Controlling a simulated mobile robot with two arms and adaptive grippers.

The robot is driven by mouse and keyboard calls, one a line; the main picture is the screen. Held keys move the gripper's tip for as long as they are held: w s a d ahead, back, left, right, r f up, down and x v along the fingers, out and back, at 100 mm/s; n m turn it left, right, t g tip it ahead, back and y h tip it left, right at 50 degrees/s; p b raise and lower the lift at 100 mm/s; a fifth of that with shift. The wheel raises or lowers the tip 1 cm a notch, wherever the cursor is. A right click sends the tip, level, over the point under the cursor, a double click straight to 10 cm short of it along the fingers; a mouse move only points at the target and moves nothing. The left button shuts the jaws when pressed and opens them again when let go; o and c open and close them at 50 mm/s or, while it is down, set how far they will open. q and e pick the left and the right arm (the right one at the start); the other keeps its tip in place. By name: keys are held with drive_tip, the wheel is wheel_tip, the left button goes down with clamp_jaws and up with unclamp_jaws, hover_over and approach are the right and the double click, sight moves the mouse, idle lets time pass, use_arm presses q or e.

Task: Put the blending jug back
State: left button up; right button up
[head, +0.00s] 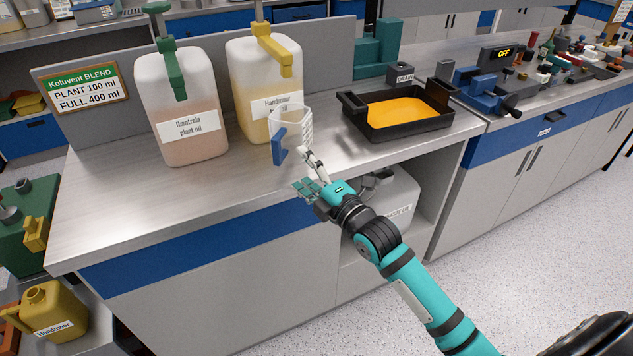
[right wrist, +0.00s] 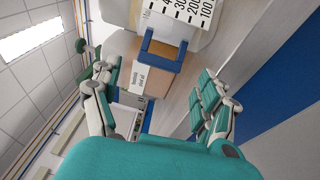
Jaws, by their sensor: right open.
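The blending jug (head: 293,122) is a clear, upright jug with a blue handle (head: 279,147) and a black scale. It stands on the steel bench in front of the canister labelled Handsmour oil (head: 270,106) and looks empty. My right gripper (head: 306,171) is open and empty, low beside the jug at the bench's front edge. In the right wrist view the jug (right wrist: 182,14) is at the top. Its blue handle (right wrist: 150,63) lies ahead, between the line of the two open fingers, apart from them. My left gripper is not in view.
A plant oil canister (head: 180,132) stands left of the jug. A black tray of orange liquid (head: 380,135) sits to the right, near a DRAIN block (head: 402,73). A blend sign (head: 82,90) reads plant 100 ml, full 400 ml. The bench's front left (head: 130,205) is clear.

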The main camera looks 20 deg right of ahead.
drive_tip(key=shift+v, duration=2.3)
wheel_tip(320, 180, down, 18)
drive_tip(key=d+m+g+h, duration=0.3)
drive_tip(key=m, duration=0.2)
drive_tip(key=s+d+f+m+g+h, duration=0.1)
drive_tip(key=s+f+m+g, duration=0.3)
drive_tip(key=f, duration=0.8)
drive_tip(key=s+f+m+g, duration=0.2)
drive_tip(key=s+f, duration=0.4)
drive_tip(key=f, duration=0.6)
drive_tip(key=s+a+f+m+g, duration=0.1)
drive_tip(key=s+f+m+g, duration=0.1)
drive_tip(key=s+f, duration=0.5)
drive_tip(key=s+a+f+m+g, duration=0.1)
drive_tip(key=s+f+m+g, duration=0.2)
drive_tip(key=s, duration=1.4)
drive_tip(key=s+a+f+m+g, duration=0.1)
drive_tip(key=s+f+m+g, duration=0.1)
drive_tip(key=s+f, duration=0.9)
drive_tip(key=shift+s+a+g+h, duration=0.3)
drive_tip(key=shift+s+g, duration=0.3)
drive_tip(key=shift+s, duration=0.25)
